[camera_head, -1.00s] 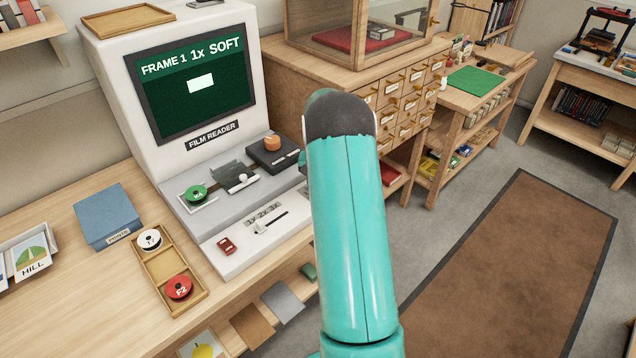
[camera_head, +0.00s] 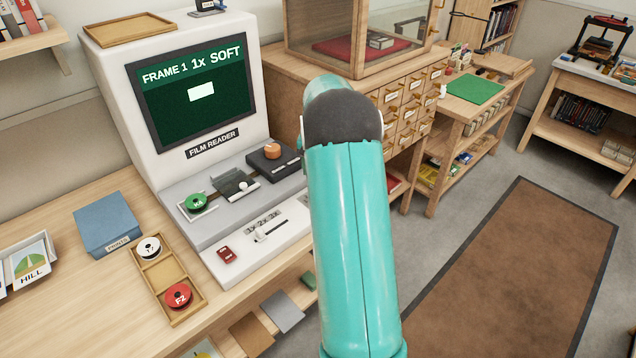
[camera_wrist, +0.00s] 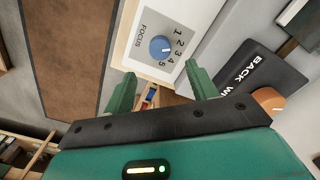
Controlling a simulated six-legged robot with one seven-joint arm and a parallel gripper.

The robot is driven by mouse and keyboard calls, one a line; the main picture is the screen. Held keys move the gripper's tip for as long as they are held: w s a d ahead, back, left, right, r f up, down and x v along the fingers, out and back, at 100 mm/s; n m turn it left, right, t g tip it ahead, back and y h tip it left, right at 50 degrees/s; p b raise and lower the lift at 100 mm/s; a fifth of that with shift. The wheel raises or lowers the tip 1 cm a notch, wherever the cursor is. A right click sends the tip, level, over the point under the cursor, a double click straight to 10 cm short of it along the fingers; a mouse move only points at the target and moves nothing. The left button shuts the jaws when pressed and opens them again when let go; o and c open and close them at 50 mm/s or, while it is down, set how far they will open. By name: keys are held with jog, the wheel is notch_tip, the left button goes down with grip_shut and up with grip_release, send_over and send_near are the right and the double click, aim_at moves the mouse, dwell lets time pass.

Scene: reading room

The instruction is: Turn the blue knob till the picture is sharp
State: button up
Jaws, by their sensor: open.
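The blue knob (camera_wrist: 162,48) shows in the wrist view on a pale panel marked FOCUS with a scale of numbers 1 to 5. My gripper (camera_wrist: 162,88) is open, its two green fingers apart, and the knob lies beyond the fingertips, between their lines. Nothing is between the fingers. In the head view the knob and my gripper are hidden behind my teal arm. The film reader (camera_head: 112,100) stands on the wooden desk, and its screen (camera_head: 195,95) reads FRAME 1 1x SOFT above a small white rectangle.
An orange knob (camera_head: 272,151) sits on a dark block to the left of my arm; it also shows in the wrist view (camera_wrist: 268,100). A green reel (camera_head: 196,202) lies on the reader's deck. A wooden tray (camera_head: 160,274) holds a white and a red reel. A drawer cabinet (camera_head: 275,75) stands behind.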

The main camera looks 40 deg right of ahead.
notch_tip(320, 180, up, 5)
jog(key=shift+f, duration=0.1)
dwell(0.6)
jog(key=s+a+r+n+t, duration=0.1)
jog(key=s+a+r+n, duration=0.15)
jog(key=a+r, duration=0.6)
jog(key=s+a+r+n+t, duration=0.2)
jog(key=s+a+r, duration=0.25)
jog(key=a, duration=0.75)
jog(key=s+a+n+t, duration=0.2)
jog(key=s+a+n, duration=0.3)
jog(key=s+a, duration=1.1)
jog(key=shift+s+n+t, duration=0.3)
jog(key=shift+s+n, duration=0.05)
jog(key=shift+s, duration=0.65)
